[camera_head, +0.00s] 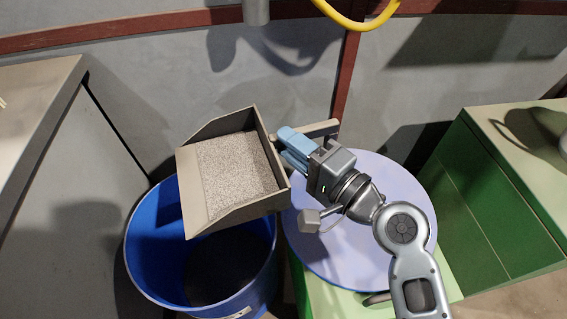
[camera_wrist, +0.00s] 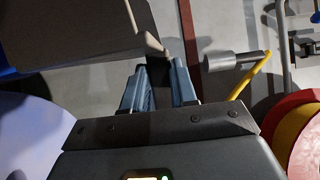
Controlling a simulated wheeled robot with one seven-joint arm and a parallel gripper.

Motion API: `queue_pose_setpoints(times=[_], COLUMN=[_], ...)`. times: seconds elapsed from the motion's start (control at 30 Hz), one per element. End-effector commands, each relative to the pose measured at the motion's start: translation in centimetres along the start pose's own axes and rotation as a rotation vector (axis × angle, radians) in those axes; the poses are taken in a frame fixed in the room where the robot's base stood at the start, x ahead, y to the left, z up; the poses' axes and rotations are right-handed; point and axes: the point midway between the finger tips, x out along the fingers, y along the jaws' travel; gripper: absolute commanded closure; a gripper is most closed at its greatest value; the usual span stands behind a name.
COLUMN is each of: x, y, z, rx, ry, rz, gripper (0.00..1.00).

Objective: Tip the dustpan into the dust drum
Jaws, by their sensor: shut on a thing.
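The beige dustpan (camera_head: 268,204) holds a layer of grey speckled dust (camera_head: 235,165) in the head view. My gripper (camera_head: 290,148) is shut on the dustpan's handle (camera_head: 320,130), to the right of the pan. The pan is over the blue dust drum (camera_head: 142,262), with its open lip toward the lower left. The drum's inside looks dark, and the pan hides its far rim. In the wrist view, my gripper (camera_wrist: 160,88) has the handle between its blue fingers, and the underside or side of the dustpan (camera_wrist: 80,30) fills the upper left.
A round pale lilac top (camera_head: 350,255) lies under my arm, right of the drum. A green cabinet (camera_head: 490,190) stands at the right, and a grey-beige cabinet (camera_head: 70,190) at the left. A yellow hose (camera_head: 350,22) hangs at the back wall. A red and yellow reel (camera_wrist: 298,135) shows in the wrist view.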

Motion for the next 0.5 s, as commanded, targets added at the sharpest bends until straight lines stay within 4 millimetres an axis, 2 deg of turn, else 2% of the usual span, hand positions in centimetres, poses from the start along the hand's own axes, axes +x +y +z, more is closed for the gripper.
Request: queue_pose_setpoints(times=[0.03,0.23,0.33,0.5], x=[0.0,0.0,0.0,0.0], y=[1.1,3.6,4.5,4.8], z=[0.0,0.0,0.0,0.1], rx=[0.000,0.000,0.000,-0.006], ry=[0.000,0.000,0.000,0.000], rz=[-0.001,-0.001,-0.001,0.002], gripper=[1.00,1.00,1.00,1.00])
